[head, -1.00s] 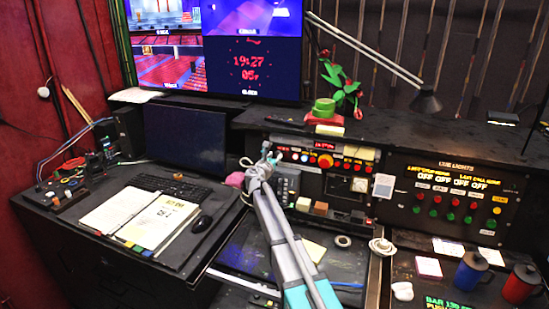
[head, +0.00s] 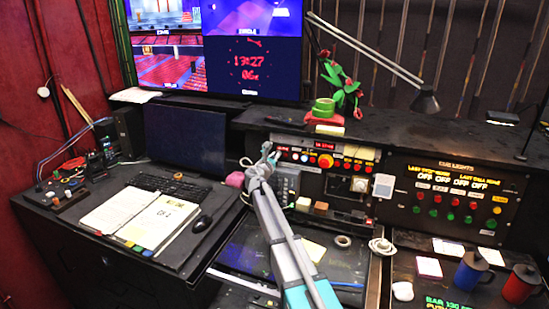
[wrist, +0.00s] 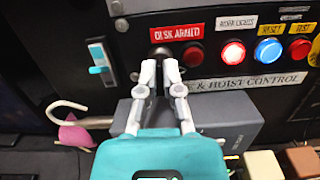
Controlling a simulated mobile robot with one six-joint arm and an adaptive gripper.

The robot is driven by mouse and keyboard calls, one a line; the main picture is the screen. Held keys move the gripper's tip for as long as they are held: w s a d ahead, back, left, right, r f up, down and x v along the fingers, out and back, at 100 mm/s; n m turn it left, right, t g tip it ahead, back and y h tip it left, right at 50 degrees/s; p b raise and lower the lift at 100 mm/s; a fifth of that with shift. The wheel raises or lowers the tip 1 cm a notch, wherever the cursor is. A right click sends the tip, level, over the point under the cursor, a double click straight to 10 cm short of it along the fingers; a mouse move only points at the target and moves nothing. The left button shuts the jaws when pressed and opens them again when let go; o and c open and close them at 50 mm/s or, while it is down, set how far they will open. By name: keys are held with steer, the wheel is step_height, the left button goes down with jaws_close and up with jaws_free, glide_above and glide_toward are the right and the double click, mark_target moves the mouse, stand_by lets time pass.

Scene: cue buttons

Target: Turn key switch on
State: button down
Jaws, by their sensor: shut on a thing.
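A dark red, seemingly unlit lamp (wrist: 193,54) sits just right of the fingers. In the head view my gripper (head: 269,153) reaches the left end of the console's button row; the key is too small to make out there.
Lit white (wrist: 233,52), blue (wrist: 269,50) and red (wrist: 300,50) buttons stand to the right. A switch with a blue-lit lever (wrist: 101,58) is at left. A grey box (wrist: 225,115) lies below the fingers. A pink lump (wrist: 76,136) and white hook are lower left.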

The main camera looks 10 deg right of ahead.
steer(key=m, duration=0.4)
steer(key=shift+a+m+g+h, duration=0.1)
steer(key=shift+m+g+h, duration=0.2)
steer(key=shift+m+h, duration=0.1)
steer(key=m+p, duration=0.1)
steer(key=m, duration=0.4)
steer(key=shift+r+g, duration=0.1)
steer(key=shift+g, duration=0.3)
steer(key=m+p, duration=0.1)
steer(key=m, duration=0.3)
steer(key=shift+m+g, duration=0.3)
steer(key=shift+m, duration=0.1)
steer(key=shift+m+g+p, duration=0.3)
steer(key=shift+m+p, duration=0.05)
steer(key=shift+m, duration=1.65)
steer(key=c, duration=0.8)
jaws_free()
